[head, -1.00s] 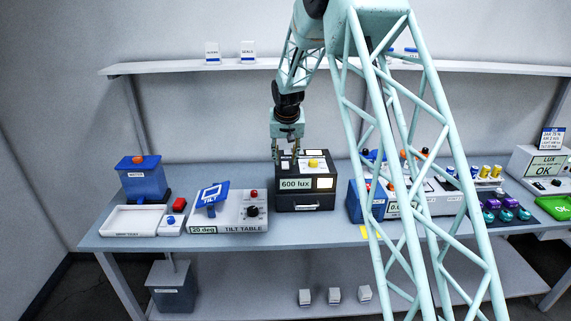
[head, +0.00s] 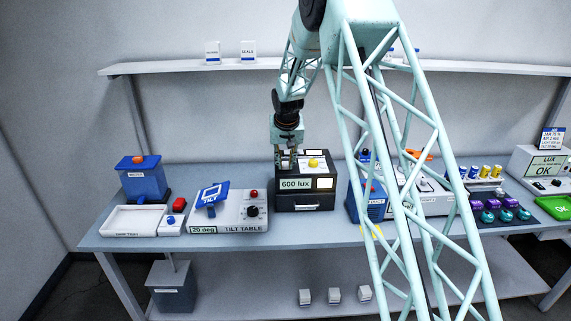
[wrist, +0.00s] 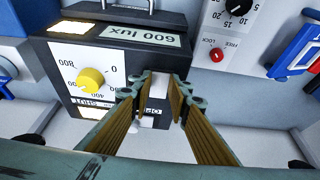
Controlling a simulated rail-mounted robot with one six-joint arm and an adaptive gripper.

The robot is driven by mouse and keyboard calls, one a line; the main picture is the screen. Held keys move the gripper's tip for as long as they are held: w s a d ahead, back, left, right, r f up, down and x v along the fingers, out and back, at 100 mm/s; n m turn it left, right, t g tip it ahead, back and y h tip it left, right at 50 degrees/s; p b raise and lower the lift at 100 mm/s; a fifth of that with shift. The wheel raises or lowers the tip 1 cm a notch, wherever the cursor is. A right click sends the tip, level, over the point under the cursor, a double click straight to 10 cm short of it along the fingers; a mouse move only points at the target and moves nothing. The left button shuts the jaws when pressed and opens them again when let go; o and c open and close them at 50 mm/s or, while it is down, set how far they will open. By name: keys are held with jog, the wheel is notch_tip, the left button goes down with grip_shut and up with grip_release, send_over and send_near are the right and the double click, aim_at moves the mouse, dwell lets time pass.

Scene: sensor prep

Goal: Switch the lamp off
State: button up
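The lamp unit is a black box (head: 305,203) with a "600 lux" label, on the bench left of centre. On its top is a yellow dial knob (wrist: 91,79), with numbers around it. A white panel with "SHUT" and "OPEN" lettering is partly hidden by the fingers. I cannot tell whether the fingertips touch the box.
The tilt table (head: 230,222) with a red button (wrist: 217,55) stands beside the lamp box. A blue bin (head: 143,180) and white tray (head: 130,220) are farther left. A blue container (head: 366,203) stands close on the right. A shelf runs behind.

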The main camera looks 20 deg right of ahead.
aim_at(286, 169)
jog(key=shift+c, duration=1)
jog(key=shift+w+r+p, duration=0.1)
jog(key=shift+r+p, duration=0.05)
jog(key=shift+p, duration=0.8)
jog(key=shift+w+d+r+g+y+p, duration=0.1)
jog(key=shift+w+g+y+p, duration=0.1)
jog(key=shift+g+p, duration=0.85)
jog(key=shift+w+d+g+y+p, duration=0.15)
jog(key=shift+g+p, duration=0.3)
jog(key=shift+p, duration=1.1)
jog(key=shift+a, duration=0.1)
jog(key=o, duration=0.9)
jog(key=shift+r, duration=0.1)
jog(key=shift+s+a+r, duration=0.1)
jog(key=shift+s+r, duration=0.1)
jog(key=shift+r, duration=1.75)
jog(key=shift+s+r, duration=0.15)
jog(key=shift+r, duration=1.8)
jog(key=shift+s+a+r, duration=0.1)
jog(key=shift+s+r, duration=0.1)
jog(key=shift+r, duration=1.75)
